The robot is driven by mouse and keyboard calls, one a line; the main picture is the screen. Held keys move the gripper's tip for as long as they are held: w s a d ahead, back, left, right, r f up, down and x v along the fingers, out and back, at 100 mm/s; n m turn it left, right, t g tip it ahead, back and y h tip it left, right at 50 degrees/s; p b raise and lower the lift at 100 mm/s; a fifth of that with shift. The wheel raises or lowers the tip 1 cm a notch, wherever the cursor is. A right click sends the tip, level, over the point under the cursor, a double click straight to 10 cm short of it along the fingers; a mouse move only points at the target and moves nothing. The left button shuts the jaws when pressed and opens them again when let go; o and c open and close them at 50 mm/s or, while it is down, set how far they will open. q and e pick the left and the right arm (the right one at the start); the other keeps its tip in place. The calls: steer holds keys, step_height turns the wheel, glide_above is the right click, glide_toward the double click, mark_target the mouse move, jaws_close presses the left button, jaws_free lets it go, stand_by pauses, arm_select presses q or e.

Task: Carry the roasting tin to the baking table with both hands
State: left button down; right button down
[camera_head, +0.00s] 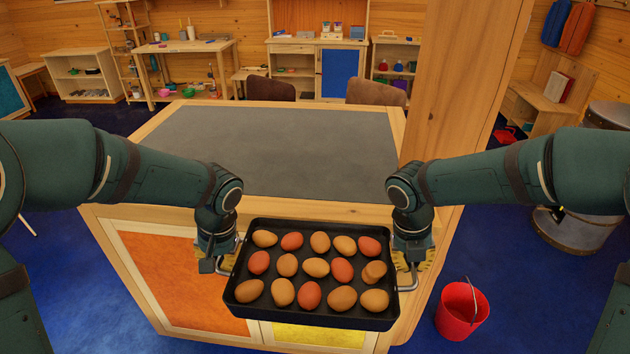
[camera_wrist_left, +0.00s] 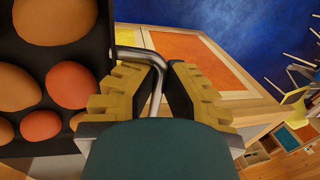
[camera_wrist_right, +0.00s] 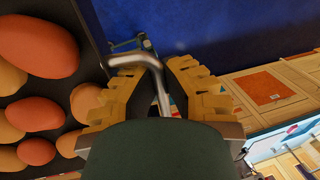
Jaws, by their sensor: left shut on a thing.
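The black roasting tin (camera_head: 312,317) is level in front of the near edge of the grey-topped table (camera_head: 275,145), and several brown and reddish eggs (camera_head: 316,267) lie in it in rows. My left gripper (camera_head: 226,262) is shut on the tin's left wire handle, which shows between the yellow fingers in the left wrist view (camera_wrist_left: 157,75). My right gripper (camera_head: 408,270) is at the right wire handle; in the right wrist view the fingers (camera_wrist_right: 160,85) close around it. The underside of the tin is hidden. I cannot tell whether this table is the baking table.
The grey top is bare. A wooden post (camera_head: 455,90) stands at its right side. A red bucket (camera_head: 462,310) is on the blue floor at the lower right, near a metal drum (camera_head: 580,230). Two chairs (camera_head: 270,89) stand behind the table, with shelves and workbenches along the far wall.

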arm_select(q)
steer(key=shift+f, duration=0.1)
arm_select(e)
steer(key=shift+f, duration=0.1)
stand_by(0.3)
